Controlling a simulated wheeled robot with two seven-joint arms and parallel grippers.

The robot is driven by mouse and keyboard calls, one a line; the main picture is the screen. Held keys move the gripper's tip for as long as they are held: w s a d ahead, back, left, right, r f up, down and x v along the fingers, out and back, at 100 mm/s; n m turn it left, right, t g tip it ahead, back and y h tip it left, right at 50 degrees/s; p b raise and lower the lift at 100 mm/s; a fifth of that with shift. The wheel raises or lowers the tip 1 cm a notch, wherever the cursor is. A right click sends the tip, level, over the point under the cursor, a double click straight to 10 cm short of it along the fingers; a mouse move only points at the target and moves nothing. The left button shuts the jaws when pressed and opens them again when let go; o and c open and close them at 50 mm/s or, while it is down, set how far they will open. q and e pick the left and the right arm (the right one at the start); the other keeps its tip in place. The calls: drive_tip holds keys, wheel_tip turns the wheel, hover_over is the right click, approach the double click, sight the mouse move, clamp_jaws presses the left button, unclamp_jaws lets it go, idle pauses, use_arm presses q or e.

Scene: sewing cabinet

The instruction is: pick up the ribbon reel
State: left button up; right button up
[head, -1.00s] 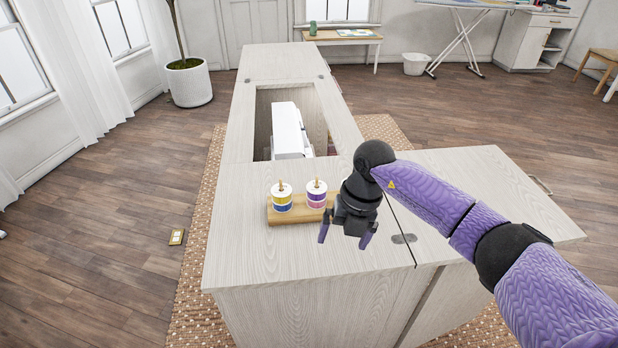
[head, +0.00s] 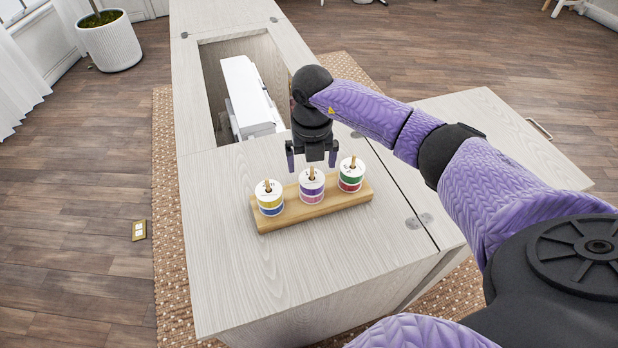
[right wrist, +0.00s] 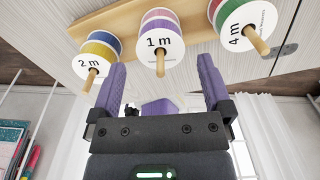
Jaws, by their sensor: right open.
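Three ribbon reels stand on pegs in a row on a wooden rack (head: 338,205) on the cabinet top. The left reel (head: 270,199) is yellow and blue, the middle reel (head: 312,188) purple and pink, the right reel (head: 351,177) green and red. In the right wrist view they are marked "2 m" (right wrist: 95,50), "1 m" (right wrist: 160,40) and "4 m" (right wrist: 240,28). My right gripper (head: 312,160) is open and empty, just behind the middle reel. In the right wrist view its fingers (right wrist: 162,80) point toward the middle reel. My left gripper is not in view.
Behind the gripper, a white sewing machine (head: 250,95) sits in the cabinet's rectangular opening. The cabinet top (head: 230,250) is clear left of and in front of the rack. A side leaf (head: 500,140) extends right. A potted plant (head: 110,42) stands on the floor.

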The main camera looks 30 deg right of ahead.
sight(312, 178)
drive_tip(key=f, duration=0.1)
drive_tip(key=f+b, duration=0.1)
drive_tip(key=f, duration=0.3)
drive_tip(key=shift+s+a, duration=0.15)
drive_tip(key=shift+s, duration=0.2)
drive_tip(key=shift+w, duration=0.1)
drive_tip(key=shift+r, duration=0.1)
drive_tip(key=c, duration=1.1)
use_arm(q)
drive_tip(key=p, duration=0.1)
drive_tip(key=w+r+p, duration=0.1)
drive_tip(key=p, duration=0.1)
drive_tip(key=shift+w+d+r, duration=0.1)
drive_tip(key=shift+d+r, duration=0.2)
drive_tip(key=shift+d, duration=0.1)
use_arm(e)
wheel_tip(312, 178, up, 10)
drive_tip(key=shift+r, duration=0.1)
